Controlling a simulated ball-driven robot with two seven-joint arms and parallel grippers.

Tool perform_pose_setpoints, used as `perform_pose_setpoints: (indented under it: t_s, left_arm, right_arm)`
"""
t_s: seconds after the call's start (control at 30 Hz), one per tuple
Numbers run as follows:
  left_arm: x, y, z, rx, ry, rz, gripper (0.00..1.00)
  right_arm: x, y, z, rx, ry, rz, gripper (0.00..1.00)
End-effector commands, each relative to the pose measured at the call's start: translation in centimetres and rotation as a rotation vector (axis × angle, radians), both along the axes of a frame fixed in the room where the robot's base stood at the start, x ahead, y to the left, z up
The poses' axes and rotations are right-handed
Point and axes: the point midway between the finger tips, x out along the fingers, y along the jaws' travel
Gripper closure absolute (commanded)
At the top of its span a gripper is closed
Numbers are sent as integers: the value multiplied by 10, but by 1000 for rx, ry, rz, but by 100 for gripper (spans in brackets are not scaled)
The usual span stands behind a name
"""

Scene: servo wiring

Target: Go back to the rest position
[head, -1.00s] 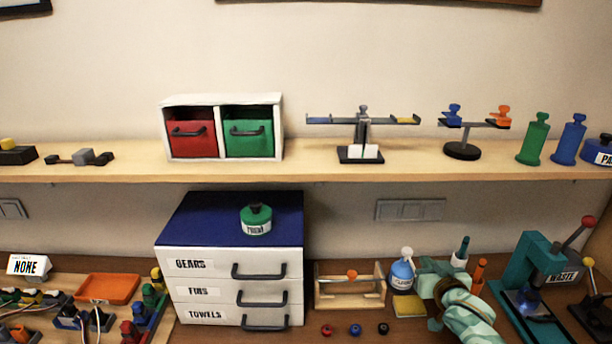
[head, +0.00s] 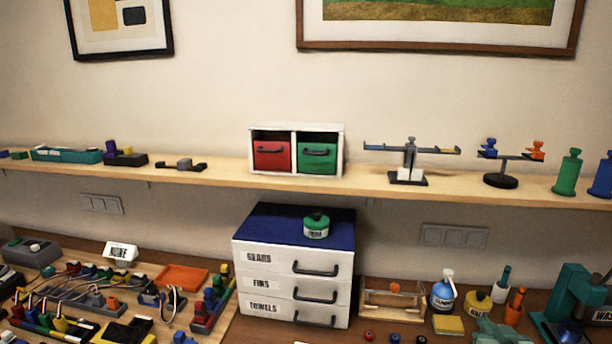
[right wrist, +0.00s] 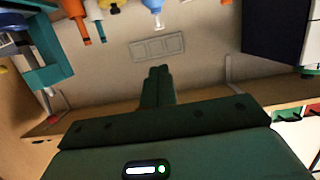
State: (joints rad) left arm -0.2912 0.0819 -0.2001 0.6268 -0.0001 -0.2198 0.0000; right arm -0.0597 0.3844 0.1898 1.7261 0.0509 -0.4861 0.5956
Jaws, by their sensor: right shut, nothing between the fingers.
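My right gripper (head: 494,329) shows as a pale green shape at the bottom edge of the head view, in front of the bench's right part; most of its arm is cut off. In the right wrist view its two dark fingers (right wrist: 160,72) are together, with nothing between them. They point toward the wall and the wall socket plate (right wrist: 157,47), and touch nothing that I can see. My left gripper is not in view.
The drawer unit (head: 293,268) stands mid-bench. A wiring board (head: 225,325) is at left. The shelf (head: 230,182) runs above.

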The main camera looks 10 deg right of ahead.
Motion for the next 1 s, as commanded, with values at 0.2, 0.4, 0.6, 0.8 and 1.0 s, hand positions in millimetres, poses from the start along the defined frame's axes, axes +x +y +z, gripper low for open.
perform_pose_setpoints:
  t_s: [0.2, 0.4, 0.6, 0.8, 1.0]
  left_arm:
    - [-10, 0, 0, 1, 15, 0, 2]
    - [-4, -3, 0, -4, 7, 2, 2]
    - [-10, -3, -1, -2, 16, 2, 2]
    - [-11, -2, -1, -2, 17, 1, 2]
    - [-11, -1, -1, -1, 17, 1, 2]
  right_arm:
    - [-19, 27, -18, -81, 109, 35, 100]
    - [-44, 56, -34, -180, 234, 77, 100]
    - [-86, 95, -49, -325, 411, 146, 100]
    - [-136, 129, -54, -474, 593, 227, 100]
    - [-190, 155, -47, -611, 770, 312, 100]
